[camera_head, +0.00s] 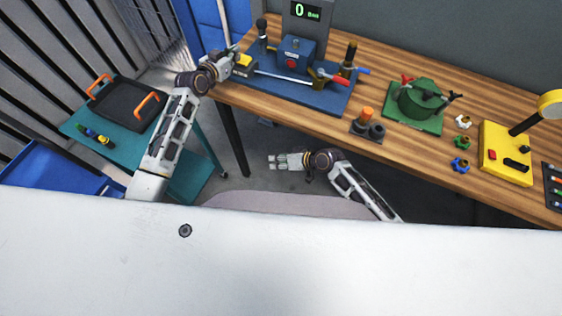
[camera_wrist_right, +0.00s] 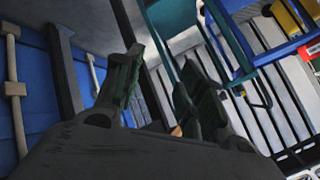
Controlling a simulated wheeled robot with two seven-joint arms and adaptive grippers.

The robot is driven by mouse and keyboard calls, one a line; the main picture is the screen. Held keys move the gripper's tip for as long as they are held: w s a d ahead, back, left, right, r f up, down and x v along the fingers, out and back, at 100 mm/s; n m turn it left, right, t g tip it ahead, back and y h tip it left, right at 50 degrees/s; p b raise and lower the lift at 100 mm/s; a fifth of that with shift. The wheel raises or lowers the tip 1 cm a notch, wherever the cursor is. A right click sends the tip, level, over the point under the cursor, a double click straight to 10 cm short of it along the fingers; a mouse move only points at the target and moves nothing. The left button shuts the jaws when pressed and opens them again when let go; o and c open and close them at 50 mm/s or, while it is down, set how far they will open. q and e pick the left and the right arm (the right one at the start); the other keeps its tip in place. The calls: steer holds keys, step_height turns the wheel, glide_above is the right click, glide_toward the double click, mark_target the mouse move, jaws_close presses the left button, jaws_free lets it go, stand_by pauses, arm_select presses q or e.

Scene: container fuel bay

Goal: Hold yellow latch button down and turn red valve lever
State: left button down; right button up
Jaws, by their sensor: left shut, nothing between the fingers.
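The yellow latch button (camera_head: 244,60) sits on a dark block at the left end of the blue fixture board (camera_head: 300,97) in the head view. My left gripper (camera_head: 236,61) is shut and empty, its tips right at the button; I cannot tell whether they press it. The red valve lever (camera_head: 336,80) is at the right part of the board, by a brass-coloured valve body (camera_head: 317,78), with nothing touching it. My right gripper (camera_head: 272,161) is open and empty, in front of and below the bench edge. Its spread fingers also show in the right wrist view (camera_wrist_right: 158,95).
The wooden bench (camera_head: 390,144) also holds a display reading 0, a blue box (camera_head: 292,55), a black post (camera_head: 349,60), a green fixture (camera_head: 419,100), small knobs and a yellow box (camera_head: 505,153). A teal cart (camera_head: 190,178) with a black tray (camera_head: 122,105) stands left.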

steer(key=shift+s+d+f, duration=0.1)
steer(key=shift+d+f, duration=0.1)
steer(key=shift+f, duration=0.1)
steer(key=shift+a+r, duration=0.1)
jaws_close()
steer(key=w+d+r+m+t+h, duration=0.2)
steer(key=r+m+h, duration=0.25)
steer(key=r, duration=0.55)
steer(key=w+d+r+m+t+h, duration=0.1)
steer(key=w+d+r+m+h, duration=0.25)
steer(key=r, duration=0.65)
steer(key=w+d+r+m+g+h, duration=0.2)
steer(key=w+d+r, duration=1.1)
steer(key=w+r, duration=0.1)
steer(key=shift+w+d+r+g+h, duration=0.15)
steer(key=shift+w+r+g+h, duration=0.15)
steer(key=shift+w+r+h, duration=0.1)
